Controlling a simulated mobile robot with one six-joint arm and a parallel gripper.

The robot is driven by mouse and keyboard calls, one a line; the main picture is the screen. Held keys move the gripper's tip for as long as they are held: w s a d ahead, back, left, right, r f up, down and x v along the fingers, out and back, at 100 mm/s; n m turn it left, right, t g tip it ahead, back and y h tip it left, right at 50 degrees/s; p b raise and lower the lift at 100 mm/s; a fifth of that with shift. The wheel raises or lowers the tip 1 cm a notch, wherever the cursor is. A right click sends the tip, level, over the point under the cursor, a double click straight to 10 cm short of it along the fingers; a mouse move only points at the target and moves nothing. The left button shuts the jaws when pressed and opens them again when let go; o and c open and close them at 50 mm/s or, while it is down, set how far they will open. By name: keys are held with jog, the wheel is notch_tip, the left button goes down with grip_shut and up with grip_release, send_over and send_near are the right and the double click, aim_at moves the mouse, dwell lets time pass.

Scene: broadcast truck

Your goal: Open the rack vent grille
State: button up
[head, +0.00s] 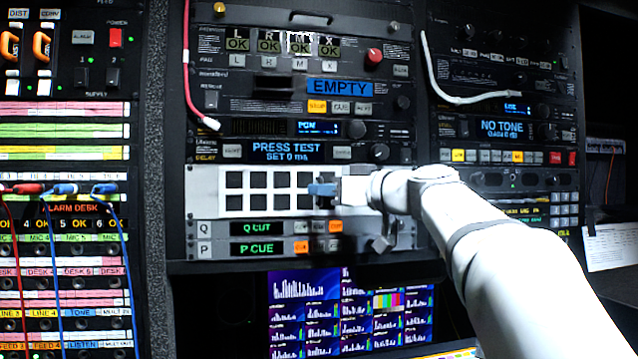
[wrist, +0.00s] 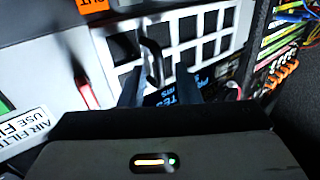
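The rack vent grille (head: 207,190) is a pale panel with two rows of dark square openings, in the middle rack of the head view. It appears flush with the rack there. My gripper (head: 322,190) is at its right end and hides part of it. In the wrist view, the grille (wrist: 108,45) fills the upper middle, with a dark bar-like handle (wrist: 152,60) on it. My gripper's two dark fingers (wrist: 160,92) are spread apart, with the handle's near end around the gap between them. I cannot tell whether they touch it. Nothing is visibly clamped.
A PRESS TEST display (head: 287,151) is just above the grille, and Q CUT (head: 256,228) and P CUE (head: 256,248) displays are below. Monitors (head: 350,310) are lower down. A patch bay with cables (head: 65,190) stands at left. A red tab (wrist: 88,96) shows beside the grille.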

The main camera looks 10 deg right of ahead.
jog(key=shift+w+a, duration=0.15)
jog(key=shift+w, duration=0.1)
grip_shut()
dwell(0.5)
